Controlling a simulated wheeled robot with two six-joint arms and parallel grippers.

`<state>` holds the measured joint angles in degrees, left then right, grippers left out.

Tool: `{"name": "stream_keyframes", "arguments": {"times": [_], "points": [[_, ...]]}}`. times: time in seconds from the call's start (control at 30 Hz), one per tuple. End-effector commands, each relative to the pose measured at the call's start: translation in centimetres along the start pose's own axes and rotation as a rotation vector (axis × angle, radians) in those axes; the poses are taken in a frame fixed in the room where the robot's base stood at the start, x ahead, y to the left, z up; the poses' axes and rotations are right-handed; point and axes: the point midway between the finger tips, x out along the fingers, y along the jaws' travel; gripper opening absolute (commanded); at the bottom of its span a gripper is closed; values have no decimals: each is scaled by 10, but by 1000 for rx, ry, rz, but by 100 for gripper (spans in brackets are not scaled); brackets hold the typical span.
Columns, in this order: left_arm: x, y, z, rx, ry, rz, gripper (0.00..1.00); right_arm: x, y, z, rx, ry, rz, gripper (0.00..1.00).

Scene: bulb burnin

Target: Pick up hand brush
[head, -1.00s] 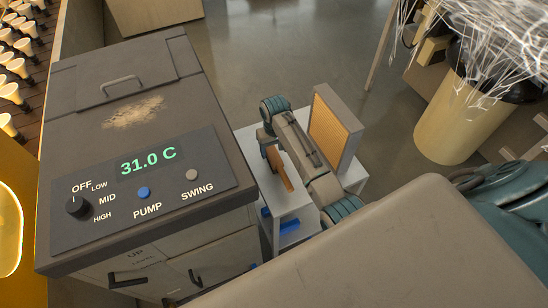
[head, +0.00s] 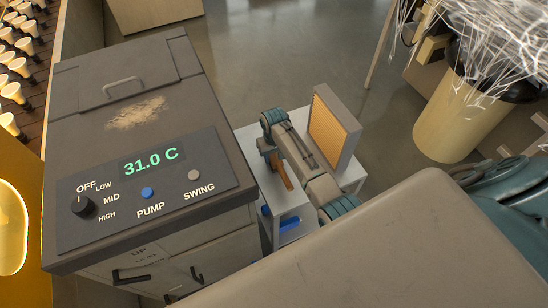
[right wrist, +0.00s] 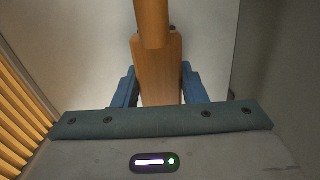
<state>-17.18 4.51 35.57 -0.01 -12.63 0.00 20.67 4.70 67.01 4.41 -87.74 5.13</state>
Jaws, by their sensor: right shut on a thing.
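The hand brush (head: 283,174) has a brown wooden body and handle and shows above the small light table, partly hidden by my right arm in the head view. In the right wrist view the brush (right wrist: 158,68) runs up the picture between two blue fingers. My right gripper (head: 272,152) is shut on it; in the wrist view the gripper (right wrist: 158,88) has one finger on each side of the wood. The bristles are not clearly seen, and I cannot tell whether the brush touches the table. My left gripper is not in view.
The small table (head: 292,208) also bears a grey box with a ribbed orange face (head: 331,128) close to my right arm. A grey burn-in cabinet (head: 150,140) reading 31.0 C stands at left. A beige bin (head: 455,120) with white strands stands at right. Open floor lies behind.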

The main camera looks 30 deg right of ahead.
Motion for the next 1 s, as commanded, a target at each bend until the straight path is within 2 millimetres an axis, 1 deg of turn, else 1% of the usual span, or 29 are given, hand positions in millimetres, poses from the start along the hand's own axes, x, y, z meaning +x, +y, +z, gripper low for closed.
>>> {"name": "stream_keyframes", "arguments": {"times": [0.27,0.37,0.47,0.5,0.63,0.9,1.0], "points": [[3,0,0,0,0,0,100,-5,0,-1,0,2,0,12],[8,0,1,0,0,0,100,-13,0,-1,0,3,0,12],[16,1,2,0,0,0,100,-27,0,-2,0,6,0,12],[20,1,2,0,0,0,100,-34,0,-2,0,7,0,12],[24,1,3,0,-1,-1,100,-34,6,30,0,0,2,12],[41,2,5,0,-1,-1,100,-40,18,96,0,0,2,12],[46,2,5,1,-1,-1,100,-43,21,117,-1,0,2,12]]}}
